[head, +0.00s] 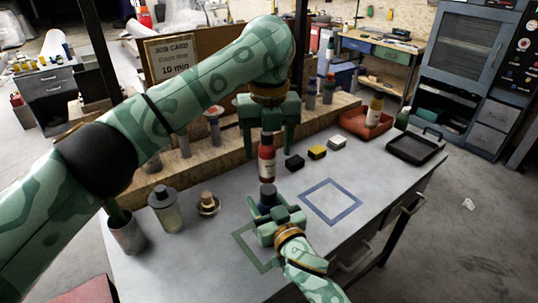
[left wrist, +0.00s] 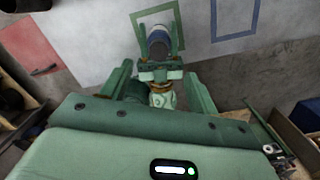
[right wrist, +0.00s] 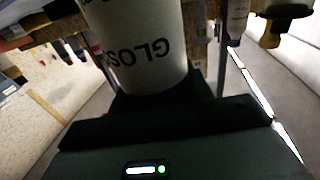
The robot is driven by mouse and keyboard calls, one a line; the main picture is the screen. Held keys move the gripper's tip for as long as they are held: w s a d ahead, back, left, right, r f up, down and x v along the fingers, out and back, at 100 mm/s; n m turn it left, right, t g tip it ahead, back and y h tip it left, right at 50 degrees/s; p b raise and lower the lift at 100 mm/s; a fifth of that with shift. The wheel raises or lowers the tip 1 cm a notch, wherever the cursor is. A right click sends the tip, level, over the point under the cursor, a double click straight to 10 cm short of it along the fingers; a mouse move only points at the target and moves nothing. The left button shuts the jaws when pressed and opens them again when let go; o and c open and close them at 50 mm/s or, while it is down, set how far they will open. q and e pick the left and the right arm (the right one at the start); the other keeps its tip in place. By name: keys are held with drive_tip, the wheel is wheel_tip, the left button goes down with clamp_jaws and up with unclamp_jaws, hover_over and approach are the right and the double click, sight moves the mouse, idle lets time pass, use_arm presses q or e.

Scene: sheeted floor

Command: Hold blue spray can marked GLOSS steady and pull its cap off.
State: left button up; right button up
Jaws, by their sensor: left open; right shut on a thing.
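The spray can marked GLOSS (right wrist: 145,50) fills the top of the right wrist view, its lettering upside down and its body pale grey in that light. In the head view its dark cap (head: 268,191) shows on top, with the body mostly hidden by my right gripper (head: 274,218). That gripper is shut on the can. The can's cap also shows in the left wrist view (left wrist: 158,47), beyond my open fingers. My left gripper (head: 268,143) is open and empty, fingers down, higher up and apart from the cap. Whether the can touches the table cannot be told.
A red bottle (head: 267,165) stands just behind the can. A grey jar (head: 166,212) and a cup (head: 126,236) stand left. Small blocks (head: 317,152), a red tray (head: 354,120) and a black tray (head: 428,146) are behind right. The blue square outline (head: 332,182) is bare.

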sight(269, 188)
use_arm(q)
drive_tip(key=f+n, duration=0.3)
drive_tip(key=f, duration=0.1)
drive_tip(key=f+n, duration=0.7)
drive_tip(key=f, duration=0.1)
drive_tip(key=shift+s+d+n, duration=0.1)
drive_tip(key=shift+s+n, duration=0.2)
drive_tip(key=shift+n, duration=0.1)
drive_tip(key=c, duration=1.2)
drive_tip(key=shift+o, duration=0.2)
drive_tip(key=shift+r, duration=0.25)
drive_tip(key=shift+r, duration=0.85)
